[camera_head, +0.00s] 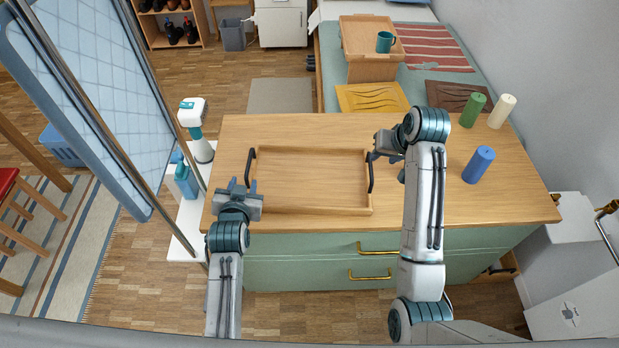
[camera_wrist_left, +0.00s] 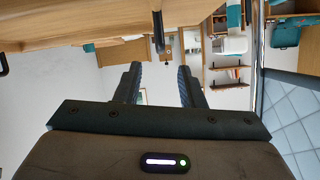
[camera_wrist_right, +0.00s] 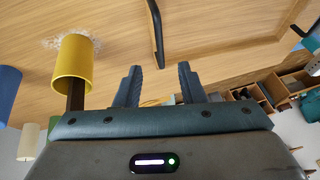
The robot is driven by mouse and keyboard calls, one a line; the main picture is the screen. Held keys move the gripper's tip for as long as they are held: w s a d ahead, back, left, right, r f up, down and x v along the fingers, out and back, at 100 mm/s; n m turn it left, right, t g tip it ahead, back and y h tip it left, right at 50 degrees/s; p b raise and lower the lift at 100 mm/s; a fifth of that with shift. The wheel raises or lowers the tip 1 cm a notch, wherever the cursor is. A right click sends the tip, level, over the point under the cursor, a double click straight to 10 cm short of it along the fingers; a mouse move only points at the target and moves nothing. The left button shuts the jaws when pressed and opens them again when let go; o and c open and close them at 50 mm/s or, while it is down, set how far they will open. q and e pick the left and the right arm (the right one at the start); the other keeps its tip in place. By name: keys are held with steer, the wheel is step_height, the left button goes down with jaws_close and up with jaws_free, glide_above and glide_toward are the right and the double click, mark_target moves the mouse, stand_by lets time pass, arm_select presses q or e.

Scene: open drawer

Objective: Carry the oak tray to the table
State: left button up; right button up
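The oak tray (camera_head: 310,208) lies flat on the wooden top of a green drawer cabinet. It is empty, with a dark left handle (camera_head: 251,165) and right handle (camera_head: 370,172). My left gripper (camera_head: 239,184) is open near the tray's front left corner; the left wrist view shows the left handle (camera_wrist_left: 157,30) ahead of its spread fingers, not between them. My right gripper (camera_head: 372,156) is by the right handle. The right wrist view shows its fingers open, with the right handle (camera_wrist_right: 155,35) beyond them.
A yellow cylinder (camera_wrist_right: 75,60) stands close to my right gripper. Green (camera_head: 473,109), cream (camera_head: 502,111) and blue (camera_head: 479,164) cylinders stand on the cabinet's right. Behind is a teal-covered surface (camera_head: 455,78) with placemats, a wooden tray (camera_head: 362,46) and a mug (camera_head: 385,41).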

mark_target(248, 166)
arm_select(q)
steer(key=shift+w, duration=0.1)
arm_select(e)
steer(key=shift+f, duration=0.1)
